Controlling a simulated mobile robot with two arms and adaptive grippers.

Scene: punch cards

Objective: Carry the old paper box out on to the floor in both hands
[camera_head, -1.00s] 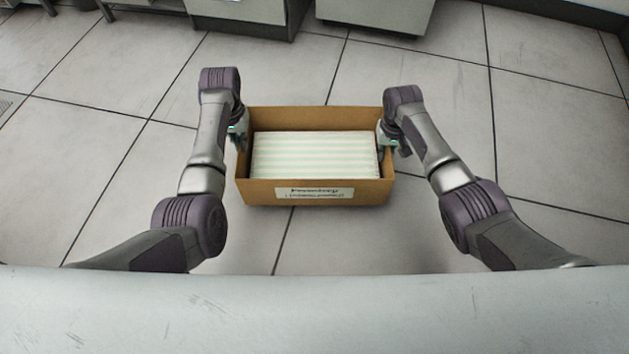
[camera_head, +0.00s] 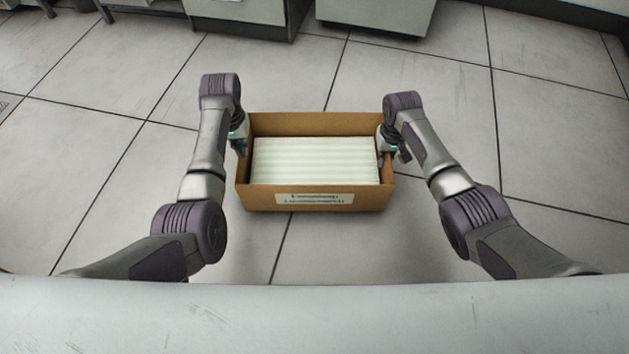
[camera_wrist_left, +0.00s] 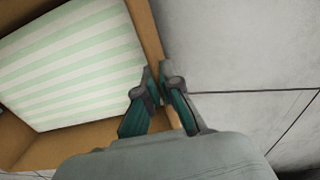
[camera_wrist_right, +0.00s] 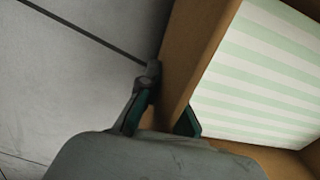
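The old paper box (camera_head: 262,198) is an open brown carton with a white label on its front wall. Green-and-white striped paper (camera_head: 315,160) fills it. My left gripper (camera_head: 240,143) is at its left wall. In the left wrist view its fingers (camera_wrist_left: 160,82) straddle that wall and are shut on it. My right gripper (camera_head: 386,143) is at the right wall. In the right wrist view its fingers (camera_wrist_right: 165,103) stand either side of that wall, the inner one partly hidden. The box looks level between both hands; whether its underside touches the floor is hidden.
Grey tiled floor (camera_head: 540,130) lies open on both sides of the box. Cabinets (camera_head: 245,15) and a white unit (camera_head: 375,15) stand along the back. A pale surface edge (camera_head: 300,315) crosses the bottom of the head view.

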